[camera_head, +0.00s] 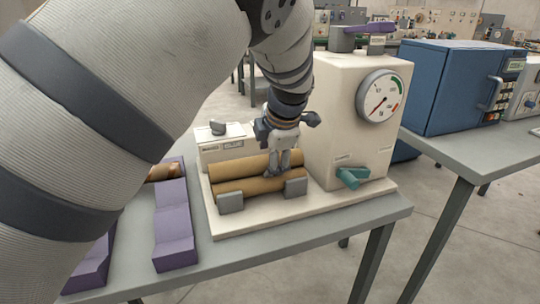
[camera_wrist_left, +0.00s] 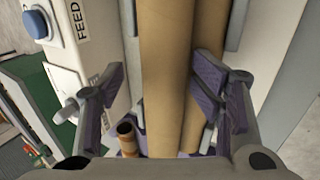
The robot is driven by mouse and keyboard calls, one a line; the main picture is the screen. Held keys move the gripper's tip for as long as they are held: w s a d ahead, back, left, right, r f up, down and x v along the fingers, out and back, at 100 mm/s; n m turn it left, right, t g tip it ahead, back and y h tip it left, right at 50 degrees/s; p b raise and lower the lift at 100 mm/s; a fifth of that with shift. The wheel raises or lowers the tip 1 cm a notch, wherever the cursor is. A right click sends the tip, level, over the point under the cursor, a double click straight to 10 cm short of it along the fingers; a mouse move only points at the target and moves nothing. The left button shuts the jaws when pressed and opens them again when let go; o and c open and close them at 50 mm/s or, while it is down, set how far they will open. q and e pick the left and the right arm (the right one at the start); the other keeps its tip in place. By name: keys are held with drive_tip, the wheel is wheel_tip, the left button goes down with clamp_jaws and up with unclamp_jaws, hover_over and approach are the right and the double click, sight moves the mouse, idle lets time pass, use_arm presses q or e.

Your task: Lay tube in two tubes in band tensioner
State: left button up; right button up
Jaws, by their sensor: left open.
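Two brown cardboard tubes lie side by side on the white base of the band tensioner (camera_head: 320,204). The back tube (camera_head: 228,172) sits close behind the front tube (camera_head: 245,187), which lies at the two grey blocks (camera_head: 231,203). My left gripper (camera_head: 279,170) is pointing down over the right part of the tubes. Whether a finger touches a tube I cannot tell. My right gripper is not in view.
The machine's tall housing carries a gauge (camera_head: 380,96) and a teal lever (camera_head: 352,178). A blue cabinet (camera_head: 450,85) stands on the right-hand table. My arm hides the left side.

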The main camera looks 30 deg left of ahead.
use_arm(q)
drive_tip(key=v, duration=1.2)
wheel_tip(320, 180, up, 7)
drive_tip(key=p, duration=0.1)
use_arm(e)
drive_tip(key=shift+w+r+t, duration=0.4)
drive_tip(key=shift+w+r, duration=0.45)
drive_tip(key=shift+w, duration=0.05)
use_arm(q)
drive_tip(key=shift+f, duration=0.1)
